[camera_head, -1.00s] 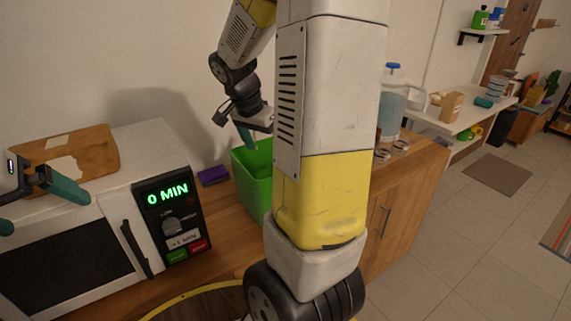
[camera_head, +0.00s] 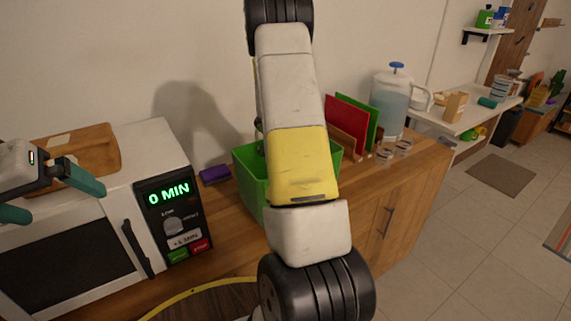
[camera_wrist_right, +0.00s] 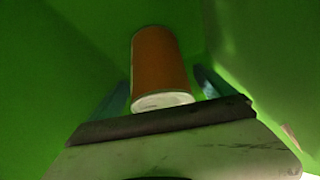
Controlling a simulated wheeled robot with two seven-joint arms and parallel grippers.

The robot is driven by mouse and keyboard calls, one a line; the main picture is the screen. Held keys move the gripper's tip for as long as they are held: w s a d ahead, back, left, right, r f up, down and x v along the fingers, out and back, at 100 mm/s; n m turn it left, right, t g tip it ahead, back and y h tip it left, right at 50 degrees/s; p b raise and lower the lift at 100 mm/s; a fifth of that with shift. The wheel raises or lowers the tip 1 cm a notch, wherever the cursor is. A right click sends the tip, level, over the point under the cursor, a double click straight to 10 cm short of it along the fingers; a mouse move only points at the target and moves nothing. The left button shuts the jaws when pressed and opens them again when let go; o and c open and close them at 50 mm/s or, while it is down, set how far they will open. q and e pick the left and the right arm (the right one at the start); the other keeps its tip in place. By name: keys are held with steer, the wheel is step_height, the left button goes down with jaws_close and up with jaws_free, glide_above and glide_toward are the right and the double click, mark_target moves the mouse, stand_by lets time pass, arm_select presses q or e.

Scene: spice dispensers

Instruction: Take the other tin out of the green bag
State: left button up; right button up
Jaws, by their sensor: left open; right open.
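The green bag (camera_head: 250,178) stands open on the wooden counter, partly covered by my right arm. My right gripper is hidden behind that arm in the head view. In the right wrist view, my right gripper (camera_wrist_right: 163,92) is down inside the bag, its teal fingers open on either side of an orange tin (camera_wrist_right: 158,62) with a pale rim. Whether the fingers touch the tin cannot be told. Green bag walls (camera_wrist_right: 60,60) surround it. My left gripper (camera_head: 52,194) is open and empty at the left edge, in front of the microwave's top.
The white microwave (camera_head: 120,215) with a wooden board (camera_head: 75,152) on top stands left of the bag. A purple item (camera_head: 214,174) lies between them. Red and green boards (camera_head: 346,115), glass jars (camera_head: 402,148) and a water dispenser (camera_head: 392,100) stand right of the bag.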

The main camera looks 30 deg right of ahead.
steer(key=shift+x, duration=1.2)
steer(key=c, duration=2)
